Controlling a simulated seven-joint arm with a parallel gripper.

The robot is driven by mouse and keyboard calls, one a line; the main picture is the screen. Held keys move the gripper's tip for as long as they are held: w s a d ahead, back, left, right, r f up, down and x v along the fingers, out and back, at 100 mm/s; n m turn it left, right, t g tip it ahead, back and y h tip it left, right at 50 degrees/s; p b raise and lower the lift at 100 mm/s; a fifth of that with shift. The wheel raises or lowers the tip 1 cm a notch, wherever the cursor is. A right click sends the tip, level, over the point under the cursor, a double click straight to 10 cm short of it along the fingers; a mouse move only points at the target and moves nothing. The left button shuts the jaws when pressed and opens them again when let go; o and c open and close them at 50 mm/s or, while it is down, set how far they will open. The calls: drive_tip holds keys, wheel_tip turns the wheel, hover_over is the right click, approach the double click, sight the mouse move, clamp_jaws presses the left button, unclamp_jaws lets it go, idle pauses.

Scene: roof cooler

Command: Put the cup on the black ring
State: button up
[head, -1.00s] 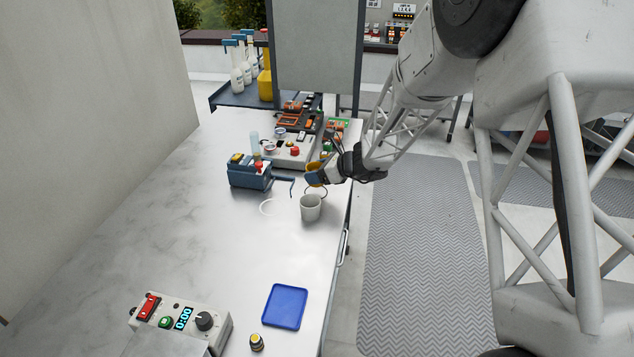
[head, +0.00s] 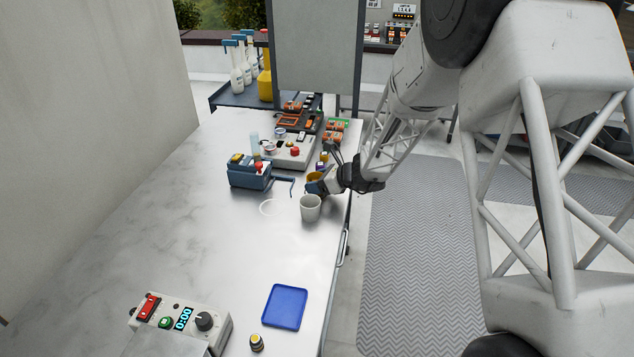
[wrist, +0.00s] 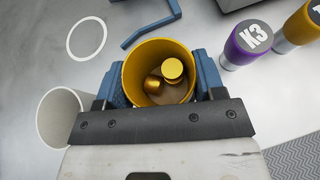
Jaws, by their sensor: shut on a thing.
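A yellow cup (wrist: 141,62) with two gold-coloured pieces inside is between the blue fingers of my gripper (wrist: 164,82) in the wrist view. My gripper is shut on it. In the head view my gripper (head: 316,184) is low over the table, just behind a white cup (head: 311,208), and the yellow cup (head: 315,176) is partly covered by a finger. I cannot tell whether the yellow cup touches the table. The black ring does not show clearly now; the gripper and cups cover that area. A white ring (head: 261,208) lies left of the white cup.
The white cup (wrist: 60,118) stands close to the left finger in the wrist view. A purple K3 container (wrist: 240,50) stands to the right. A blue box with a crank (head: 250,175) is at the left. A blue tray (head: 285,307) lies in front; the table between is clear.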

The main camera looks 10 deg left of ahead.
drive_tip(key=shift+f, duration=0.1)
drive_tip(key=o, duration=1.2)
drive_tip(key=v, duration=1.2)
